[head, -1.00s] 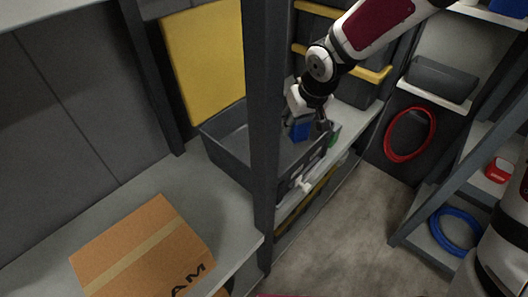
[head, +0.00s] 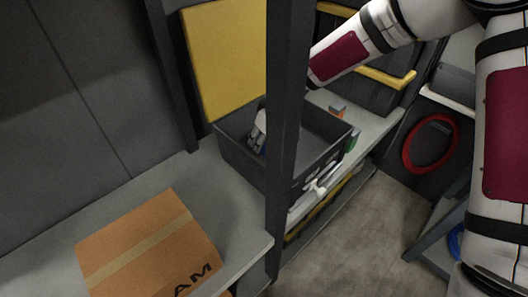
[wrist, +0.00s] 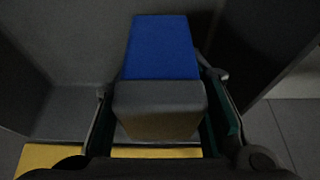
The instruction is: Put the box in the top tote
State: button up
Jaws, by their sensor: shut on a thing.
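A blue box (wrist: 160,50) is between the two fingers of my gripper (wrist: 160,90) in the wrist view, with a darker grey and tan part nearest the camera. My gripper is shut on it. In the head view, my gripper (head: 259,128) shows just left of the dark post, in the left part of the open dark grey tote (head: 236,158). The post hides most of my wrist. The tote stands on the grey shelf. Whether the box touches the tote's floor cannot be told.
A dark upright post (head: 285,120) stands in front of the tote. A cardboard box (head: 150,245) lies on the shelf at front left. A yellow panel (head: 225,60) stands behind the tote. Small orange and green items (head: 352,140) sit right of it. A red hose (head: 430,143) hangs at right.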

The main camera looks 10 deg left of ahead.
aim_at(263, 150)
notch_tip(263, 150, down, 4)
jog(key=shift+f+b, duration=0.15)
jog(key=shift+b, duration=0.85)
jog(key=shift+f, duration=0.15)
jog(key=o, duration=1.2)
jog(key=shift+p+v, duration=2.8)
jog(key=shift+v, duration=3.4)
